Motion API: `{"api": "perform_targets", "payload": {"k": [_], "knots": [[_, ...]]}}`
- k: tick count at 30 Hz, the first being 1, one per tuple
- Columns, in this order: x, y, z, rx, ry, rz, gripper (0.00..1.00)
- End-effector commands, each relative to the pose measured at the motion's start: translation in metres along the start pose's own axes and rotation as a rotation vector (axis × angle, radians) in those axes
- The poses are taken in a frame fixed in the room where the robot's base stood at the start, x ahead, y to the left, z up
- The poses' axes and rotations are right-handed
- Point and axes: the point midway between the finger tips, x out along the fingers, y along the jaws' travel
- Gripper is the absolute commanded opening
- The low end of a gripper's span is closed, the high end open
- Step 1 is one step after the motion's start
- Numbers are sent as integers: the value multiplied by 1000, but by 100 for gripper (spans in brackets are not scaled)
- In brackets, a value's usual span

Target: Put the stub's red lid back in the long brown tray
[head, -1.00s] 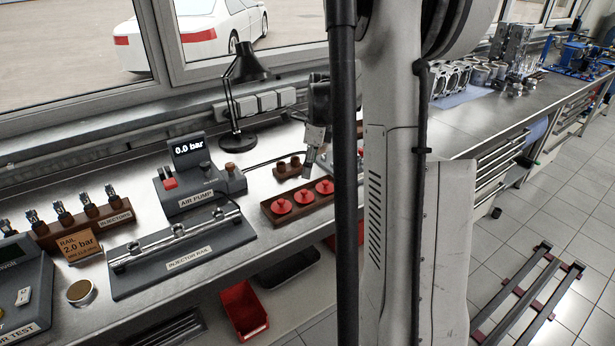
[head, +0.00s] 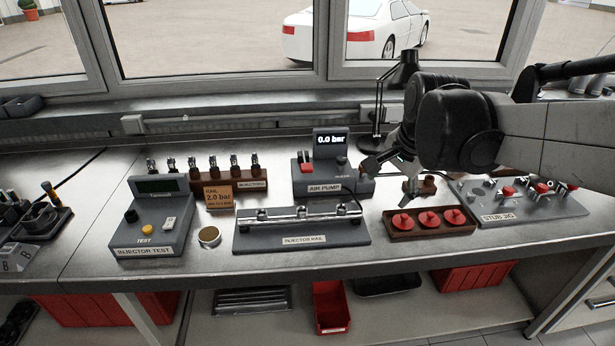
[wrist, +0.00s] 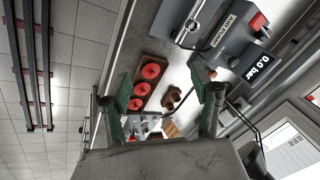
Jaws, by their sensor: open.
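The long brown tray (head: 391,235) lies on the bench with three round red lids in a row, such as the middle lid (head: 429,219). It also shows in the wrist view (wrist: 157,59) between my fingers. The grey stub jig (head: 520,208) stands right of the tray. It carries red-topped parts, such as one (head: 507,191) at its left; I cannot tell which is the stub's lid. My gripper (head: 390,178) is open and empty above the bench behind the tray; its two green-padded fingers (wrist: 160,66) are spread in the wrist view.
A small brown block (wrist: 172,97) lies beside the tray, partly behind my gripper in the head view. The air pump (head: 333,184) and injector rail (head: 300,240) stand left. A black lamp (head: 379,100) stands behind. Bench at the front edge (head: 400,258) is clear.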

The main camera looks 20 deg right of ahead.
Motion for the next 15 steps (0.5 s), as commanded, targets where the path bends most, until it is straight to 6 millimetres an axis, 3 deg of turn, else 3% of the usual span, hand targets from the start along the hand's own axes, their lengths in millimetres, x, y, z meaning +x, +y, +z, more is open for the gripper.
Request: {"api": "perform_targets", "payload": {"k": [1,6,15], "knots": [[-6,2,18,-93,9,-18,60],[-21,12,67,-414,54,-74,60],[-30,38,135,-923,153,-157,60]]}}
